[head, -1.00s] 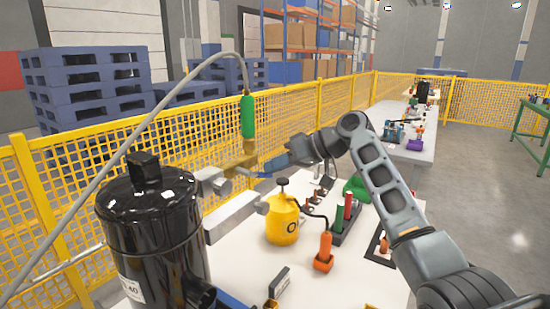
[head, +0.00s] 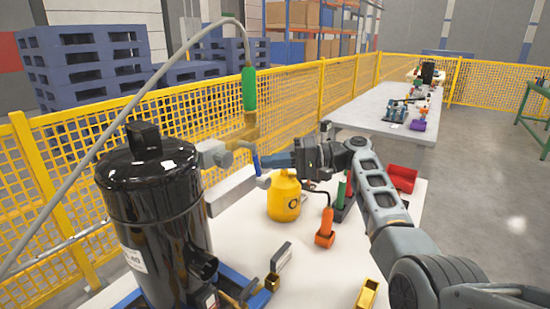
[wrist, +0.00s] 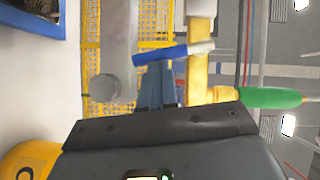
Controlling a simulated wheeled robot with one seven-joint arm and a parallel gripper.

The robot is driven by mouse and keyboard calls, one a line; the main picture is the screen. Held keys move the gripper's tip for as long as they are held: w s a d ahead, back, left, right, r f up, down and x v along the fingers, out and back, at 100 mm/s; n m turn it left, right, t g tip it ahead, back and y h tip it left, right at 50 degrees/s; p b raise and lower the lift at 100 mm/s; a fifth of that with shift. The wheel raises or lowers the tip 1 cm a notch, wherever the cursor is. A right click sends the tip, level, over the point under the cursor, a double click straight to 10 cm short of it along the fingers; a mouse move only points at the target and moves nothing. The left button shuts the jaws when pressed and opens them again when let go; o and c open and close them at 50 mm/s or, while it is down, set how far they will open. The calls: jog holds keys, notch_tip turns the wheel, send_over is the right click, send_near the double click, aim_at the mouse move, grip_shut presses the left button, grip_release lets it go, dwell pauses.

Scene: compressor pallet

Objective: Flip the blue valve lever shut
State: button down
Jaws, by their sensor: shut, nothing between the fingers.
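The blue valve lever (head: 256,161) stands steeply beside the brass valve (head: 245,130) in the head view. In the wrist view the lever (wrist: 160,53) lies crosswise to the brass body (wrist: 198,65), its pale metal end over the brass. My gripper (head: 272,163) is shut and empty, just right of the lever. In the wrist view its blue-grey fingertips (wrist: 157,68) point at the middle of the lever, touching or very close; I cannot tell which. A green hose grip (head: 248,88) rises above the valve.
The black compressor tank (head: 155,210) stands at the left. A yellow canister (head: 284,198) sits below my gripper, with an orange-handled tool (head: 326,226) to its right. A yellow mesh fence (head: 290,95) runs behind.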

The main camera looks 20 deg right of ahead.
jog(key=shift+s+a+f+m+y, duration=0.3)
jog(key=shift+a+f+m+y, duration=0.15)
jog(key=shift+m+y, duration=0.45)
jog(key=shift+a, duration=0.1)
